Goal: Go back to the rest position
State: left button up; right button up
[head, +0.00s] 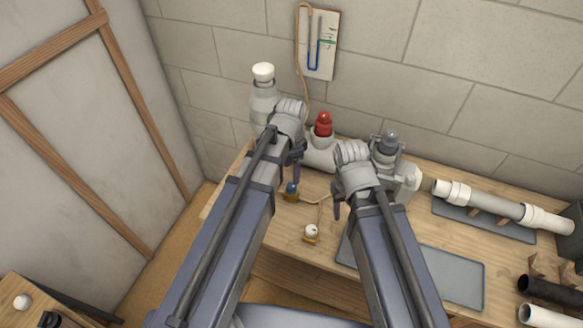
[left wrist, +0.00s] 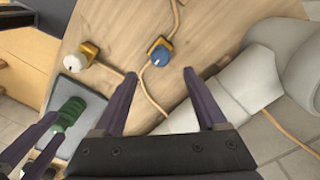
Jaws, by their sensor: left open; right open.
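My left gripper (head: 296,158) is over the back of the wooden workbench (head: 300,262), close to the grey-white pipe fittings. In the left wrist view my left gripper (left wrist: 160,73) has its two purple fingers spread, with nothing between them. A blue-knobbed brass piece (left wrist: 160,55) lies beyond the fingertips. My right gripper (head: 337,205) is to the right, above the bench; its fingers are partly hidden by its wrist. In the left wrist view, purple fingers are at the lower left, near a green ridged part (left wrist: 68,113); I cannot tell whether they touch.
A white-capped fitting (head: 263,72), a red-capped one (head: 323,125) and a grey-capped one (head: 389,140) stand at the back by the wall. A white-knobbed piece (head: 311,231) stands near the front. Pipes (head: 500,207) lie at the right. A gauge board (head: 320,45) hangs above.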

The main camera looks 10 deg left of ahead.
dwell(0.4)
pick_arm(q)
jog(key=s+d+n+y, duration=0.1)
jog(key=s+d+n, duration=0.4)
jog(key=s, duration=0.6)
jog(key=n, duration=0.2)
jog(key=shift+s+n, duration=0.3)
